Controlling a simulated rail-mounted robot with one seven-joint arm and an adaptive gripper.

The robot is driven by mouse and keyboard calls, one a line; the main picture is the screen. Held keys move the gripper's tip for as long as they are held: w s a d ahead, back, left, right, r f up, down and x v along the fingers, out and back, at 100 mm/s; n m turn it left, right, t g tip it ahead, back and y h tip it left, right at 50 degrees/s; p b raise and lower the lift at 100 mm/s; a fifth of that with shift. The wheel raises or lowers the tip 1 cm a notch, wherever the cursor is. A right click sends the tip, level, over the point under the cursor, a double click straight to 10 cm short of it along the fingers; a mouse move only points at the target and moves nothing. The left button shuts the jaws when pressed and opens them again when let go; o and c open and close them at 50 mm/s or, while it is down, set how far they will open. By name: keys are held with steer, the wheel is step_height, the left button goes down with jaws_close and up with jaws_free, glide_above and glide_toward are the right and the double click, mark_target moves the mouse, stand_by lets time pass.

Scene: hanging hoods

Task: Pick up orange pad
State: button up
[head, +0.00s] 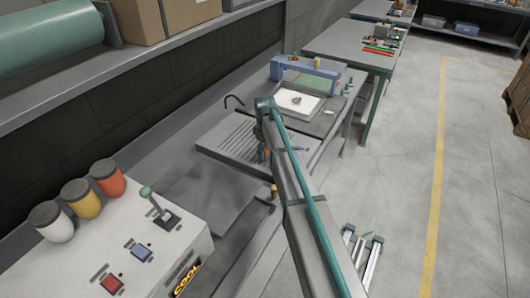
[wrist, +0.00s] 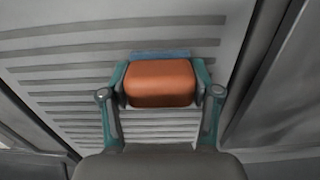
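The orange pad (wrist: 160,84) is a rounded block that sits between the fingers of my gripper (wrist: 161,80) in the wrist view. The teal fingers press close against its left and right sides, and no gap shows. A blue strip (wrist: 160,55) shows just behind the pad. In the head view my gripper (head: 264,153) is over the grey ribbed panel (head: 220,141) and is small and partly hidden by my arm. Whether the pad touches the panel is not clear.
A white control box (head: 80,240) with a lever, buttons and several coloured jars stands at the near left. Beyond the panel are a white sheet (head: 285,104) and a blue frame (head: 305,75). Open floor (head: 400,200) lies to the right.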

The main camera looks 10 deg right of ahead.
steer(key=c, duration=0.5)
steer(key=shift+r, duration=0.1)
steer(key=shift+r+b, duration=0.65)
steer(key=shift+r, duration=0.05)
steer(key=s+a+r+b, duration=0.1)
steer(key=s+a+r, duration=0.1)
steer(key=s+r, duration=0.1)
steer(key=s+a+r+b, duration=0.2)
steer(key=s+r, duration=0.2)
steer(key=s, duration=0.1)
steer(key=s+a+r+b, duration=0.1)
steer(key=s+a+r, duration=0.1)
steer(key=s+r, duration=0.2)
steer(key=shift+s+r+b, duration=0.2)
steer(key=shift+s+b, duration=0.15)
steer(key=shift+b, duration=0.05)
